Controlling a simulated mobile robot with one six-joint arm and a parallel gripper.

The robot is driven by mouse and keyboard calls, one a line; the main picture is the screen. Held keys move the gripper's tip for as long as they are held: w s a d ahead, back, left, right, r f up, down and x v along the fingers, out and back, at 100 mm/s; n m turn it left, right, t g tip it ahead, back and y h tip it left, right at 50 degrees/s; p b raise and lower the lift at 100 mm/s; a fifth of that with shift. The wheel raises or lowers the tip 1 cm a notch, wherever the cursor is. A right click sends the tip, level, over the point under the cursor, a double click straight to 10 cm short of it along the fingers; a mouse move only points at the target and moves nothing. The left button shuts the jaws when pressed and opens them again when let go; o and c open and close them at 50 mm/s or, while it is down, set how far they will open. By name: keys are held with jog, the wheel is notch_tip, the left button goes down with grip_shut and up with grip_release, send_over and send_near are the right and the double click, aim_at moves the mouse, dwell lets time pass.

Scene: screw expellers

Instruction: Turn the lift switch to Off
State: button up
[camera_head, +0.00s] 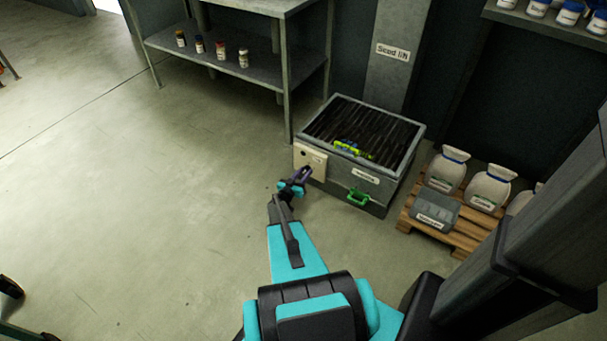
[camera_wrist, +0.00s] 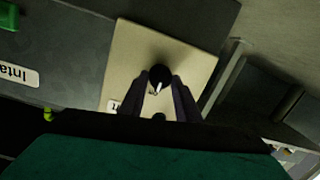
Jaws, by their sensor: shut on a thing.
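The lift switch is a round black knob (camera_wrist: 160,74) with a white pointer mark, on a cream plate (camera_wrist: 190,55) in the wrist view. The cream plate (camera_head: 310,160) also shows in the head view, on the left front of the grey intake box. My gripper (camera_wrist: 163,88) has its two dark fingers on either side of the knob and is shut on it. In the head view my gripper (camera_head: 303,176) is right at the plate and hides the knob. The label on the plate is mostly covered, so I cannot read the Off position.
The grey intake box (camera_head: 340,181) has a dark grate with a yellow-green object (camera_head: 352,149) on it and a green handle (camera_head: 358,197) in front. A pallet (camera_head: 460,234) with white sacks stands right. A shelf (camera_head: 262,70) stands behind.

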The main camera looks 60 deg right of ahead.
jog(key=shift+d+r, duration=0.1)
jog(key=o, duration=1)
jog(key=shift+o, duration=0.2)
jog(key=a+r+p, duration=0.1)
jog(key=a, duration=1.3)
jog(key=shift+s, duration=0.3)
jog(key=shift+r, duration=0.15)
